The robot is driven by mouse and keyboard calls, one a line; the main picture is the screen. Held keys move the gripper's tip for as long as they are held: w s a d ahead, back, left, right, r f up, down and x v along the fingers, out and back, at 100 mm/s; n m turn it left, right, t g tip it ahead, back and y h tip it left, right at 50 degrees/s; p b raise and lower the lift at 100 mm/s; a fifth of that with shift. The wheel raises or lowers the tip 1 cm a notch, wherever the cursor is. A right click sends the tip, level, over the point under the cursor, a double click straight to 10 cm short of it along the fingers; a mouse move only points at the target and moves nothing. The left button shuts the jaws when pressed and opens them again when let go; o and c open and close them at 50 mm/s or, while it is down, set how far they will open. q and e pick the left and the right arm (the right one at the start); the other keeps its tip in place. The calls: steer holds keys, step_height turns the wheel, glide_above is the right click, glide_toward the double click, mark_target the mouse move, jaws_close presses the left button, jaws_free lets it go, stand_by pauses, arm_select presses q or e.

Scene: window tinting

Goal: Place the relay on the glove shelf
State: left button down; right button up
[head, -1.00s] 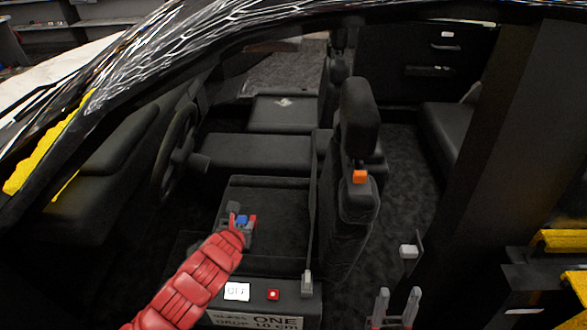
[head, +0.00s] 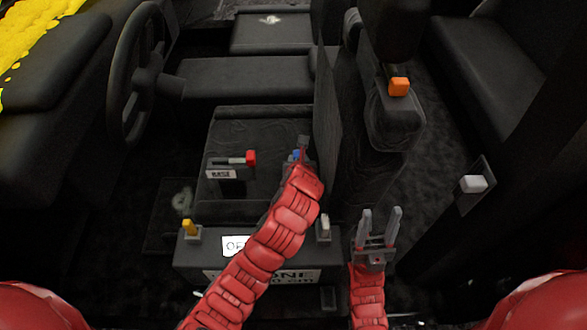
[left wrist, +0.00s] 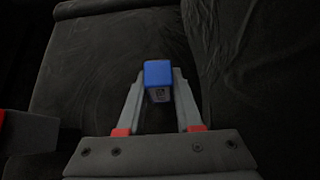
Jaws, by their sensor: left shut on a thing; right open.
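My left gripper (head: 300,156) is shut on the blue relay (left wrist: 158,76), which sits between its fingertips in the left wrist view. In the head view only a small blue part of the relay (head: 295,155) shows beside the red arm. It is over the right side of the dark seat, close to the upright panel. My right gripper (head: 381,220) is open and empty, low and right of the left arm. No surface is marked as the glove shelf, so I cannot tell which one it is.
A steering wheel (head: 140,70) is at the upper left. A tall dark panel (head: 327,115) and a seat with an orange block (head: 399,87) are to the right.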

arm_select(q)
step_height(320, 180, down, 5)
steer(key=shift+f+b, duration=0.15)
steer(key=shift+b, duration=0.25)
steer(key=c, duration=0.6)
jaws_free()
steer(key=shift+f, duration=0.1)
steer(key=p+v, duration=0.1)
steer(key=v, duration=1.1)
